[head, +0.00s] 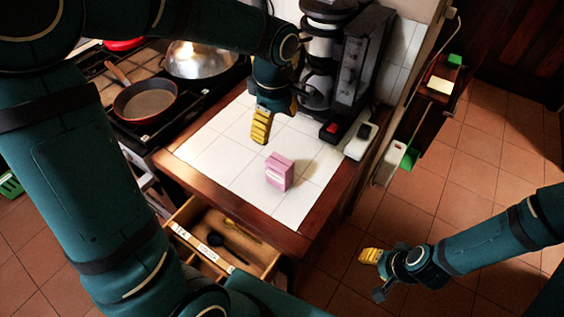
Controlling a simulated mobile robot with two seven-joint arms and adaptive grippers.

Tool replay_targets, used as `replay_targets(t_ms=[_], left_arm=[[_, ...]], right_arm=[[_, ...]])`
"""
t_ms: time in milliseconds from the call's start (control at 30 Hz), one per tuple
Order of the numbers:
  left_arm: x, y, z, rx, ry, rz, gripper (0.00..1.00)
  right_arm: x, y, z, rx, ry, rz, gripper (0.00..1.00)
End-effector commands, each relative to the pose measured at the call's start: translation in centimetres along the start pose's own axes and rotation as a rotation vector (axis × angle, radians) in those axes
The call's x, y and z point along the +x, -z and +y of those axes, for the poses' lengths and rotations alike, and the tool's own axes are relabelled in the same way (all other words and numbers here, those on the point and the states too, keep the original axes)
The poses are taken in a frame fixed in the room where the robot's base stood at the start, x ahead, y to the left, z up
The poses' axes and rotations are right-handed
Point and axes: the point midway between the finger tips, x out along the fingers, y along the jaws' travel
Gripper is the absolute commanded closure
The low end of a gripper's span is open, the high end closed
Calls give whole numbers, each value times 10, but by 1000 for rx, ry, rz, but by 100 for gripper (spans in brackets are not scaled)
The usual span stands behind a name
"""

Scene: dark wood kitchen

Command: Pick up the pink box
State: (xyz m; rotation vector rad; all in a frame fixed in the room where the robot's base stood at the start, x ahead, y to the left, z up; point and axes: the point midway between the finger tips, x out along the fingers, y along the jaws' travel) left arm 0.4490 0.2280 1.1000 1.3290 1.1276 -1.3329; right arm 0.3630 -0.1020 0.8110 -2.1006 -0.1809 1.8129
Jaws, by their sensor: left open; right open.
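The pink box (279,172) stands upright on the white tiled counter (213,170), near its front right part. My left gripper (261,127), with yellow fingers, hangs over the counter, behind and a little left of the box. It is apart from the box and holds nothing that I can see. My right gripper (372,262) is low at the right, over the tiled floor, away from the counter. It is empty, and its yellow finger points left.
A coffee machine (357,72) stands at the back of the counter. A stove with a frying pan (145,101) and a metal lid (193,60) is at the left. An open drawer (264,259) with utensils juts out below the counter. Bare tiles surround the box.

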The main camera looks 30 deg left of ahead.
Motion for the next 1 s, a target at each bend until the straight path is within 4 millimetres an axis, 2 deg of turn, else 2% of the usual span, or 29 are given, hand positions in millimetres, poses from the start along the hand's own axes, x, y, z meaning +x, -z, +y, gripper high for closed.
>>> replay_targets(t_ms=[300, 400, 633, 900, 1000], left_arm=[[60, 0, 0, 0, 4, -1, 20], [72, 0, 0, 0, 4, 0, 20], [86, -2, 1, 0, 1, -1, 20], [123, -8, 5, -1, 4, -1, 20], [130, -8, 5, 0, 1, -1, 20]], right_arm=[[10, -5, 4, -2, 1, -10, 53], [11, -6, 4, -3, 1, -12, 53], [13, -7, 5, -4, 1, -14, 53], [18, -10, 7, -5, 2, -19, 53], [19, -10, 7, -6, 2, -20, 53]])
